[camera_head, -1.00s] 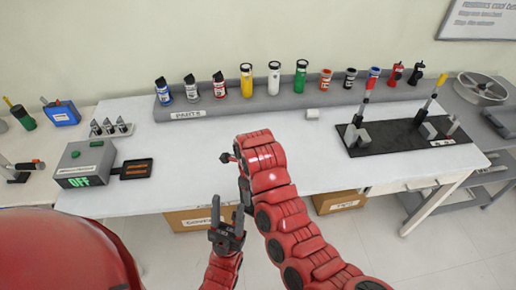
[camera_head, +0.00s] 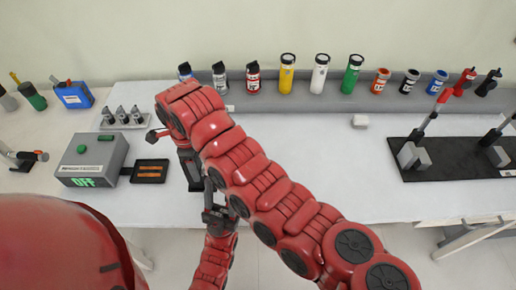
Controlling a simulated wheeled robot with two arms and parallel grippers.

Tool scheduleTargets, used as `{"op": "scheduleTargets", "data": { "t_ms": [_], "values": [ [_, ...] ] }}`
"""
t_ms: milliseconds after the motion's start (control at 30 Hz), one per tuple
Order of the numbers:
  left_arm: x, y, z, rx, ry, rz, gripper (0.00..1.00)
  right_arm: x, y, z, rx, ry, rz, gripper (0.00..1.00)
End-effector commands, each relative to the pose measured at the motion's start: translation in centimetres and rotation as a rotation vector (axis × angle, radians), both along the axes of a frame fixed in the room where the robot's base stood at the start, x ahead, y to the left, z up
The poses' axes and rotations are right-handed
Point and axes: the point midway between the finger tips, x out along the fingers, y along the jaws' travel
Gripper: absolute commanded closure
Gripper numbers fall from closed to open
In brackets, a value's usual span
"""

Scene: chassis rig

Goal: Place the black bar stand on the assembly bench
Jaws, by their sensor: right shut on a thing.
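My right arm reaches in from the lower right, over the white bench (camera_head: 330,190). Its gripper (camera_head: 190,168) is a dark shape below the arm's far end, mostly hidden by the arm. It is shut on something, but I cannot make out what. My left gripper (camera_head: 217,212) is low in the middle, in front of the bench edge and partly behind the right arm; its finger gap is unclear. A long black base (camera_head: 455,170) with grey blocks and uprights stands on the bench at right. I cannot tell whether it is the black bar stand.
A grey control box (camera_head: 92,160) reading OFF and a small black tray (camera_head: 150,171) with orange bars stand left of my grippers. Several bottles line the grey parts rack (camera_head: 335,103) at the back. The bench is clear between the right arm and the black base.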

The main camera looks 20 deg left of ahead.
Motion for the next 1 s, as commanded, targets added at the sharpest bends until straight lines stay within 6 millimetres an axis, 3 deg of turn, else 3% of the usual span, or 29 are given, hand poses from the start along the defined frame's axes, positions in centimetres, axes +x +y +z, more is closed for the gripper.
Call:
{"op": "scheduleTargets", "data": {
  "t_ms": [167, 600, 733, 1000],
  "values": [
    [0.0, 0.0, 1.0, 0.000, 0.000, 0.000, 0.50, 1.7, -1.7, 0.2, 0.003, -0.001, 0.007, 1.00],
    [0.0, 0.0, 4.7, 0.000, 0.000, 0.000, 0.50, 9.8, -10.0, -0.7, -0.001, 0.000, 0.006, 1.00],
    [0.0, 0.0, 5.1, 0.000, 0.000, 0.000, 0.50, 10.9, -11.0, -1.2, 0.001, -0.002, 0.010, 1.00],
    [0.0, 0.0, 6.4, 0.000, 0.000, 0.000, 0.50, 11.2, -11.3, -2.4, 0.001, -0.002, 0.010, 1.00]
  ]
}}
